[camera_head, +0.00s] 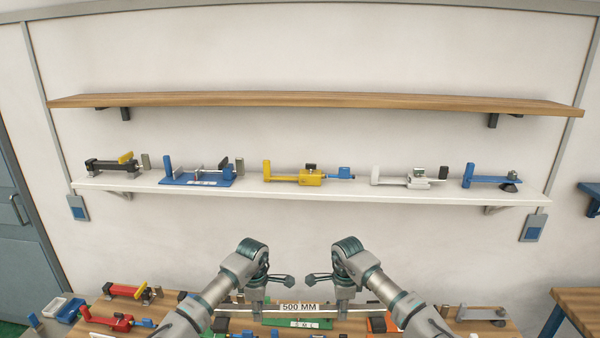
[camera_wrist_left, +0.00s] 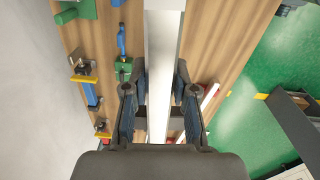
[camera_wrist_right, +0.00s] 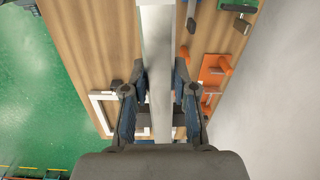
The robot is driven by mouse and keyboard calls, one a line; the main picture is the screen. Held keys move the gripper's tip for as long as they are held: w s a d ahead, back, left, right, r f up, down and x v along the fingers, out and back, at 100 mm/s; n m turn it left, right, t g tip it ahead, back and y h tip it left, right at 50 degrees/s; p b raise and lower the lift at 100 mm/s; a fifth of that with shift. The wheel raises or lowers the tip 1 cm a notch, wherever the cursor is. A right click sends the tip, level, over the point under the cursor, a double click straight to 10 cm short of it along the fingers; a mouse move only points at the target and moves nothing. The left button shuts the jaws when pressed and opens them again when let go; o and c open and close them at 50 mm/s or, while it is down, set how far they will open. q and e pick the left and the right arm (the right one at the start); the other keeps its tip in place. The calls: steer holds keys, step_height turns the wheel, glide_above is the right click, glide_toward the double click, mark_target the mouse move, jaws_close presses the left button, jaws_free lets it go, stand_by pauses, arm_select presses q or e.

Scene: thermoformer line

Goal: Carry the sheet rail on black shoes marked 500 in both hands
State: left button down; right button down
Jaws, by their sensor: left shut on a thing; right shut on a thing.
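The sheet rail (camera_head: 299,308) is a long pale bar with a white label reading 500 MM, low in the middle of the head view. It lies crosswise between my two grippers. My left gripper (camera_head: 257,309) is shut on its left part, and my right gripper (camera_head: 344,309) is shut on its right part. In the left wrist view the rail (camera_wrist_left: 163,50) runs between both fingers, and in the right wrist view the rail (camera_wrist_right: 157,50) does too. Black shoes on the rail cannot be made out; my arms cover its ends.
Below is a wooden table (camera_wrist_left: 220,35) with several clamps and fixtures, including a red one (camera_head: 126,291), a green plate (camera_head: 290,322) and an orange fixture (camera_wrist_right: 212,72). A white wall shelf (camera_head: 250,190) holds more fixtures. The wooden shelf (camera_head: 310,100) above is empty.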

arm_select(q)
steer(key=shift+r, duration=0.1)
arm_select(e)
steer(key=shift+s+r, duration=0.1)
steer(key=shift+r, duration=0.05)
